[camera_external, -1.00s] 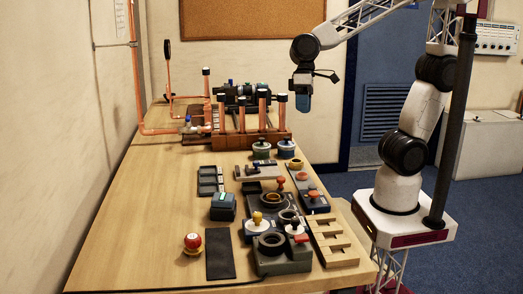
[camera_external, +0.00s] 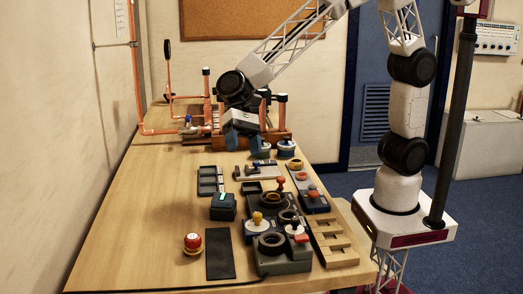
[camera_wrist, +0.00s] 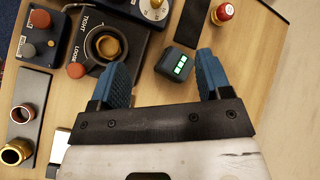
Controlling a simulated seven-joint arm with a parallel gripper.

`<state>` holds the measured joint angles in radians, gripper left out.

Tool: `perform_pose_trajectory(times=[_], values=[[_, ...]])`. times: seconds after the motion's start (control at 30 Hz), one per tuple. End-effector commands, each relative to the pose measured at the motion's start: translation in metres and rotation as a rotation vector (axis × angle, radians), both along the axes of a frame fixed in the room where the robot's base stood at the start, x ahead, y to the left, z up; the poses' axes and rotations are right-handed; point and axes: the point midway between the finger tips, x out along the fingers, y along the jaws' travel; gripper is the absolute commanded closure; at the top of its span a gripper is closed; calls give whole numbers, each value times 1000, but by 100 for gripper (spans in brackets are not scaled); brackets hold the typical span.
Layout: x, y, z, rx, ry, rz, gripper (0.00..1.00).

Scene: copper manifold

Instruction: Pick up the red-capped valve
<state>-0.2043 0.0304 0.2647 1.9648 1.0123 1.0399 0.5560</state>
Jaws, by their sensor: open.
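The red-capped valve (camera_external: 193,243) stands upright on the near left of the wooden table, with a red cap over a brass-coloured base.
A dark box with a green display (camera_wrist: 180,66) shows between and beyond the fingertips. A black mat (camera_external: 220,256) lies right of the valve. Grey fixtures with knobs (camera_external: 283,252) and a wooden notched rack (camera_external: 333,243) fill the right side. The table left of the valve is clear.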

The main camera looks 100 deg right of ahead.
Motion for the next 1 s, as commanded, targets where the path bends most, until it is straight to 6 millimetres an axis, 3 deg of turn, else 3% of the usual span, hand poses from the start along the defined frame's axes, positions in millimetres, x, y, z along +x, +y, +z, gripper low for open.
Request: perform_pose_trajectory(times=[0.6, 0.8, 1.0], values=[[112, 112, -87, 244, 343, -257, 29], [135, 137, -111, 297, 429, -318, 29], [144, 147, -121, 320, 463, -344, 29]])
